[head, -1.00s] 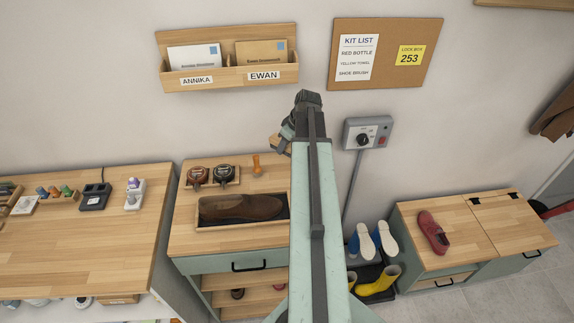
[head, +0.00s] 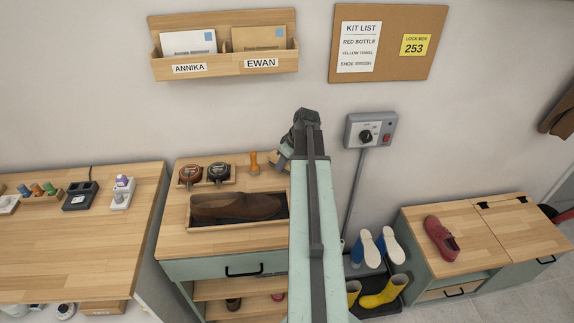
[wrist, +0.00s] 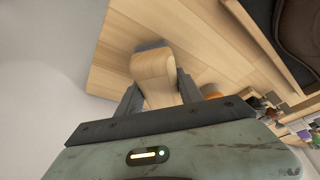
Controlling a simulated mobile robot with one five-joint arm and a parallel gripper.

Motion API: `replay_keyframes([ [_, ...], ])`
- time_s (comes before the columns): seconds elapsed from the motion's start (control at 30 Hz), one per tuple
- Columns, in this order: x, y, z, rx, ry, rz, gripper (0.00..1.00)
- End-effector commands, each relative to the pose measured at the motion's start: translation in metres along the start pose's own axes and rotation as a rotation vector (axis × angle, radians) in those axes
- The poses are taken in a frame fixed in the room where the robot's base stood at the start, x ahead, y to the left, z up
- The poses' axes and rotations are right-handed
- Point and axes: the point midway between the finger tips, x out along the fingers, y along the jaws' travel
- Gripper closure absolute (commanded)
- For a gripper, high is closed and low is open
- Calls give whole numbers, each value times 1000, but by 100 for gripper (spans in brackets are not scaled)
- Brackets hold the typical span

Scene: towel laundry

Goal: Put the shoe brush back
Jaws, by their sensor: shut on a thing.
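The shoe brush (wrist: 156,76) has a pale wooden body with a dark grey edge at its far end. My gripper (wrist: 160,92) is shut on it, one finger on each side. In the head view the brush (head: 278,161) shows only in part, at the left of my arm, and my gripper (head: 287,151) is largely hidden by the arm. The brush appears above the back right of the wooden bench (head: 180,243). I cannot tell whether it touches the bench top.
A brown shoe (head: 235,206) lies in a tray (head: 195,224) on the bench. A wall control box (head: 371,131) is right of my arm. A red shoe (head: 440,236) sits on the right cabinet.

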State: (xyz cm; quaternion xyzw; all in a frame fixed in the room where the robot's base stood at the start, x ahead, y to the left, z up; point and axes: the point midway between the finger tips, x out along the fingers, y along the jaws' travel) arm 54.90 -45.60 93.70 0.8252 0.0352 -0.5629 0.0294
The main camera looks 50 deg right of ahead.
Motion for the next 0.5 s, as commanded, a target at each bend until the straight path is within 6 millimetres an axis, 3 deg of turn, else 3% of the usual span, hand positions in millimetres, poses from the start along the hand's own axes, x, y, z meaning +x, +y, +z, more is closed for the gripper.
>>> replay_keyframes([
  [0.17, 4, 0, 2, 1, 0, 0, 100],
  [0.2, 2, 0, 1, 1, 0, 0, 48],
  [0.27, 2, 0, 1, 1, 0, 0, 35],
  [0.5, 2, 1, 1, 1, 0, 0, 35],
])
